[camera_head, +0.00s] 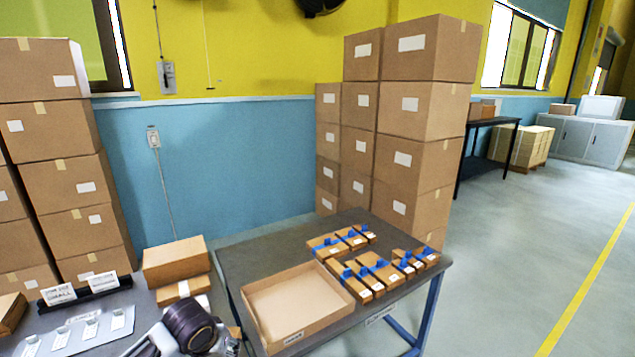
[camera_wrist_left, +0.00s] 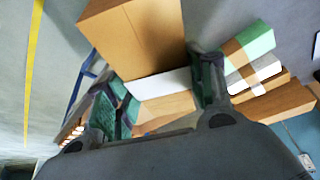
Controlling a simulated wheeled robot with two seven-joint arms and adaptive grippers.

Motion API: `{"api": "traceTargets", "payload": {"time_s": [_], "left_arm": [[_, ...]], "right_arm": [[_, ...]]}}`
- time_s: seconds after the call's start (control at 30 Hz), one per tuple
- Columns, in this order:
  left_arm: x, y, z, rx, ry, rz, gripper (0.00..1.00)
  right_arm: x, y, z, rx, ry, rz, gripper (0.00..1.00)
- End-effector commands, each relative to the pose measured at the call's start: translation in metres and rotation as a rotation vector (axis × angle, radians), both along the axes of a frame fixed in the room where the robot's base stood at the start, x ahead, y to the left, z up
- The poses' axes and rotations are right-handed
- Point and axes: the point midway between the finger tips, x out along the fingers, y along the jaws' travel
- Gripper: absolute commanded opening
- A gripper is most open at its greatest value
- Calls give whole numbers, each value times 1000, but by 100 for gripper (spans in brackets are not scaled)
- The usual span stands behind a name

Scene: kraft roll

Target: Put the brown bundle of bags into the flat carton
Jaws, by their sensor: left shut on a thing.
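In the left wrist view, my left gripper (camera_wrist_left: 162,96) is shut on the brown bundle of bags (camera_wrist_left: 135,38). A white band crosses the bundle between the two fingers. In the head view my left wrist is at the bottom edge, left of the flat carton (camera_head: 292,303), and most of the gripper and bundle is cut off or hidden. The flat carton is an open, shallow brown tray with a label on its front wall. It lies on the dark table (camera_head: 262,253), and its visible floor is empty. My right gripper is in neither view.
Small brown boxes with blue pieces (camera_head: 378,268) sit right of and behind the carton. A green bundle (camera_wrist_left: 255,42) and a white bundle (camera_wrist_left: 262,72) show near stacked boxes in the wrist view. Tall box stacks (camera_head: 410,110) stand behind the table.

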Motion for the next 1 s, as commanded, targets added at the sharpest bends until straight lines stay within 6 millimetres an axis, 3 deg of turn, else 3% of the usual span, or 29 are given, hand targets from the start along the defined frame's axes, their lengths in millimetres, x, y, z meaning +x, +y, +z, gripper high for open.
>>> {"api": "traceTargets", "payload": {"time_s": [0.1, 0.3, 0.77, 1.0], "left_arm": [[-14, -20, -16, -3, 3, -9, 26], [-23, -24, -27, 2, 0, -9, 26], [-23, -24, -28, 1, -1, -9, 26], [-15, -23, -19, 1, -2, -8, 26]], "right_arm": [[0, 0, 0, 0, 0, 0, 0], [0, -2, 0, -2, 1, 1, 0], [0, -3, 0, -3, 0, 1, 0], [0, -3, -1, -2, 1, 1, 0]]}}
